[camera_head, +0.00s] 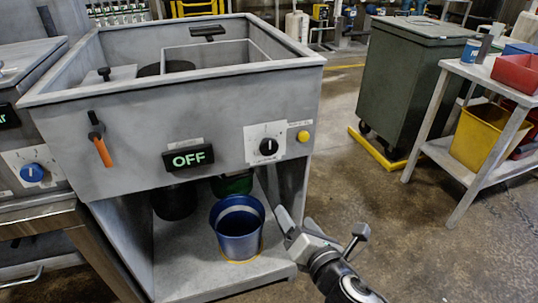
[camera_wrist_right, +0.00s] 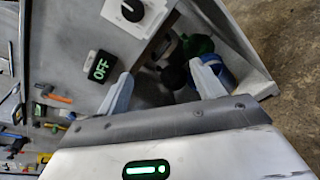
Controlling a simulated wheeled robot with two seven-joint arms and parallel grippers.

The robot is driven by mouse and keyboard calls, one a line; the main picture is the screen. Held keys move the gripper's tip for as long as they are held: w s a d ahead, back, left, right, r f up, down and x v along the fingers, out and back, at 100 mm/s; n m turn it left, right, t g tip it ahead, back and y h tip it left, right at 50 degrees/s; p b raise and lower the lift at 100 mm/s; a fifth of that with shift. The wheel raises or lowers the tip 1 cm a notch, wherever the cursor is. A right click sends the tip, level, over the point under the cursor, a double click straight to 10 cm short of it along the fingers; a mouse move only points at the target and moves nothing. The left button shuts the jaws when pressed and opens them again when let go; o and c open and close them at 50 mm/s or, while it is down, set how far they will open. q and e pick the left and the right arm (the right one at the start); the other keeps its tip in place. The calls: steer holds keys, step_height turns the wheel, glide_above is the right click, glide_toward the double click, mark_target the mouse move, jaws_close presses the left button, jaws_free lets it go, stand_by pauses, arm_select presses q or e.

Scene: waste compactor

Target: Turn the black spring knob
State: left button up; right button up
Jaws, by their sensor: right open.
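The black knob (camera_head: 269,147) sits on a white dial plate on the front panel of the grey machine (camera_head: 222,133). My left gripper is not in view.
A display reading OFF (camera_head: 189,159) is left of the knob, and a yellow button (camera_head: 303,136) is right of it. An orange-handled lever (camera_head: 102,150) is further left. A blue bucket (camera_head: 238,232) stands on the shelf below. A green bin (camera_head: 405,95) stands at right.

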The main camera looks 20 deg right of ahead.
step_height(320, 180, up, 4)
steer(key=w+n+t, duration=0.2)
steer(key=w+n, duration=0.1)
steer(key=n, duration=0.4)
glide_toward(270, 150)
steer(key=shift+n, duration=0.4)
steer(key=w, duration=0.8)
steer(key=shift+w+a+b, duration=0.15)
steer(key=shift+a+b, duration=0.05)
steer(key=shift+b, duration=0.15)
steer(key=c, duration=1)
